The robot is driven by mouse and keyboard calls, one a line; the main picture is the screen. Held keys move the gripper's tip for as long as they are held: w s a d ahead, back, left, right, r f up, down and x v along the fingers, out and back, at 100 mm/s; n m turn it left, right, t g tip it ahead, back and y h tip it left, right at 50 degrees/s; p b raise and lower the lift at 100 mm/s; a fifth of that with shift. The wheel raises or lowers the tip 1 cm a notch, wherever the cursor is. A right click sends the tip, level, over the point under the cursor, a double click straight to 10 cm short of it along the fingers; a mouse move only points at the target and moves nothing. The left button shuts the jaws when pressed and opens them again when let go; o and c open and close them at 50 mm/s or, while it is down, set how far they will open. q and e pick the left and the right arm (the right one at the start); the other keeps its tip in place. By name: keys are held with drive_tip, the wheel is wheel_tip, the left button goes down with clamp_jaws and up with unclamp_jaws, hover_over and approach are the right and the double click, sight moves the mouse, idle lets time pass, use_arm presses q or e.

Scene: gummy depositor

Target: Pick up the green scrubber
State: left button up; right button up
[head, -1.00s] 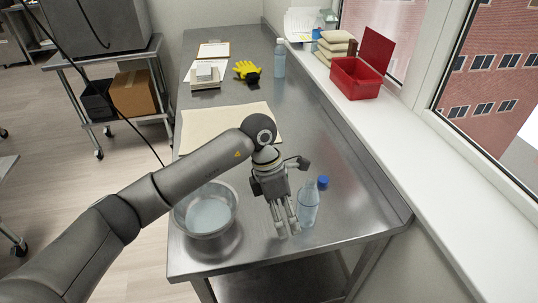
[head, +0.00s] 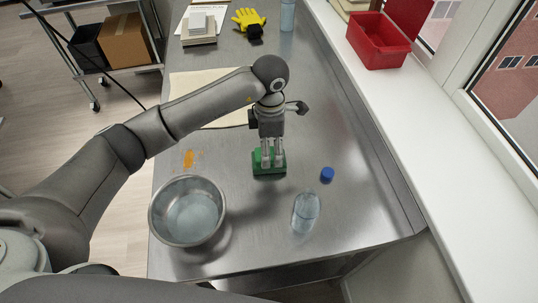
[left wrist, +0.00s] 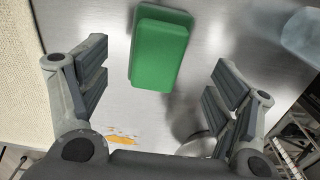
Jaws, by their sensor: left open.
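The green scrubber (head: 269,162) lies on the steel table, between the metal bowl and the blue cap. In the left wrist view the scrubber (left wrist: 160,50) is a green block, lying ahead of and between the two spread fingers. My left gripper (head: 267,160) points down over the scrubber in the head view. My left gripper (left wrist: 160,98) is open and empty in the left wrist view, with clear gaps on both sides of the scrubber. My right gripper is not in view.
A metal bowl (head: 168,222) stands at the front left, near an orange smear (head: 190,158). A clear bottle (head: 305,213) and a blue cap (head: 327,174) are to the right. A beige mat (head: 192,88) lies behind. A red box (head: 378,47) stands on the window sill.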

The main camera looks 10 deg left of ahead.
use_arm(q)
drive_tip(key=shift+w+f, duration=0.1)
drive_tip(key=shift+f, duration=0.25)
wheel_tip(320, 180, down, 4)
drive_tip(key=p, duration=0.2)
drive_tip(key=shift+a+p, duration=0.15)
drive_tip(key=shift+p, duration=0.15)
drive_tip(key=shift+f, duration=0.6)
drive_tip(key=c, duration=1.1)
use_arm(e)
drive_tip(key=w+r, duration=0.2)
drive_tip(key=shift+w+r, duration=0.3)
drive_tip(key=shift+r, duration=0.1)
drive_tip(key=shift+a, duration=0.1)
